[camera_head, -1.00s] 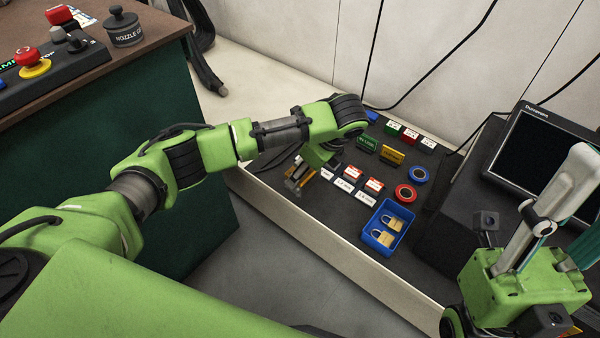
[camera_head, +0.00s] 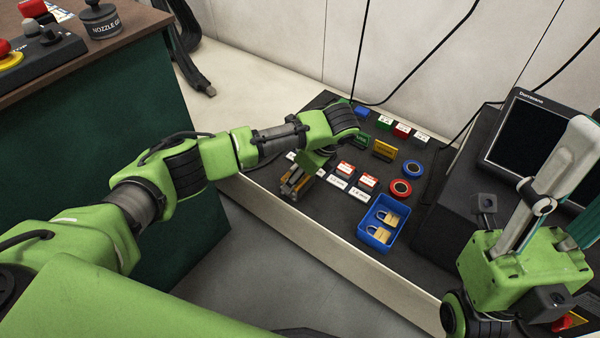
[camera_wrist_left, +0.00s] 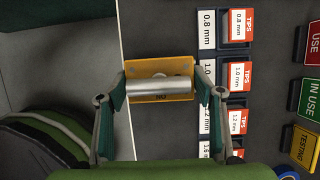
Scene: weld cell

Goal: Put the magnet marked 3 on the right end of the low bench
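An orange-yellow magnet (camera_wrist_left: 160,66) with a silver cylinder (camera_wrist_left: 160,88) across it is at the low bench's front edge in the left wrist view. A small dark mark shows on it, too small to read surely. My left gripper (camera_wrist_left: 161,88) has one finger at each end of the cylinder; whether they press on it cannot be told. In the head view my left gripper (camera_head: 294,186) is low over the dark top of the low bench (camera_head: 320,213), left of the tip boxes.
Red-and-white tip boxes (camera_head: 367,181) with labels lie beside the magnet. A blue tray (camera_head: 374,237) with padlocks, a red ring (camera_head: 401,187) and a blue ring (camera_head: 412,168) lie further right. Signs (camera_head: 384,149) stand behind. A monitor (camera_head: 538,140) stands at the right.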

